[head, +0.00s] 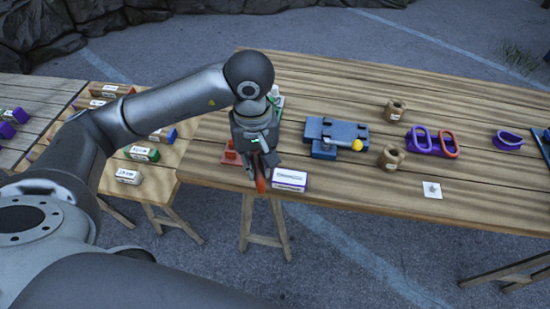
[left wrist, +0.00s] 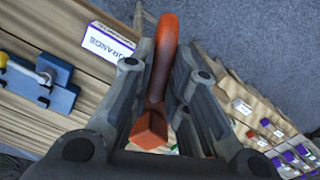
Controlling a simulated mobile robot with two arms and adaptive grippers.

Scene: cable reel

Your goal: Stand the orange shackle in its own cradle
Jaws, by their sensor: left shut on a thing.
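My left gripper (head: 260,176) is shut on an orange shackle (head: 260,184), near the front left edge of the main table. In the left wrist view the shackle (left wrist: 165,50) lies between the two fingers (left wrist: 158,90), with its rounded end pointing away and a block-like end close to the camera. A red-orange piece (head: 230,153) sits on the table just left of the gripper, partly hidden by it; I cannot tell whether it is a cradle. My right gripper is out of view.
A blue fixture with a yellow knob (head: 337,137) stands mid-table. Two brown spools (head: 394,110), (head: 391,156), a purple and an orange loop (head: 447,146), a purple piece (head: 507,140) and a white card (head: 429,189) lie to the right. Side tables at left hold several labelled boxes (head: 128,176).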

